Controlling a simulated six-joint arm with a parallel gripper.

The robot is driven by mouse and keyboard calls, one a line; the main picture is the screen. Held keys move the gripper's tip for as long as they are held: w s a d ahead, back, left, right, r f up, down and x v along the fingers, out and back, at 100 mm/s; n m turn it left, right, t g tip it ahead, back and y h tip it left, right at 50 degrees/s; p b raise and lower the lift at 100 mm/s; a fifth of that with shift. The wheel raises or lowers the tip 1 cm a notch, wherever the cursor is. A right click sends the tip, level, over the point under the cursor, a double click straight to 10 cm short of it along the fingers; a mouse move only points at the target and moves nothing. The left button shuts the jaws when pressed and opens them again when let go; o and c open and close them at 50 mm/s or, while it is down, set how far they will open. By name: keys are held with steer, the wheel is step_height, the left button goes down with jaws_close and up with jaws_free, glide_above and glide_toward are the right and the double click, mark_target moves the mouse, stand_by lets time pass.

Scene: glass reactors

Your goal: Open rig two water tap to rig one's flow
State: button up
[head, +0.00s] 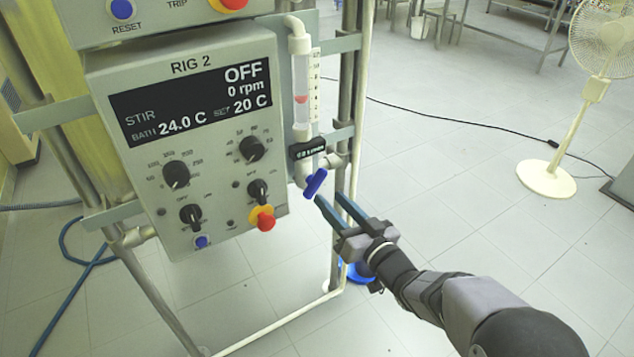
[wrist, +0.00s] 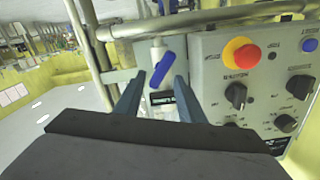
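The water tap's blue lever (head: 315,183) sits at the foot of the flow tube (head: 301,75), right of the rig 2 panel (head: 120,172). The lever is tilted, its upper end leaning right. A red float (head: 301,99) shows in the tube. A small black readout (head: 307,148) is above the tap; its digits are too small to read. My gripper (head: 329,198) is open and empty, just below and right of the lever. In the wrist view the lever (wrist: 162,68) appears between the two fingertips (wrist: 159,78); contact cannot be told. No rig one reading is visible.
A red emergency knob on yellow (head: 264,219) is left of the tap on the panel. Metal frame posts (head: 346,120) stand behind the tap. A white fan (head: 548,175) stands at the right.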

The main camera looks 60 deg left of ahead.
mark_target(319, 186)
steer(key=m, duration=0.4)
steer(key=shift+r, duration=0.2)
steer(key=shift+a, duration=0.15)
steer(key=shift+a, duration=3.5)
steer(key=shift+c, duration=0.6)
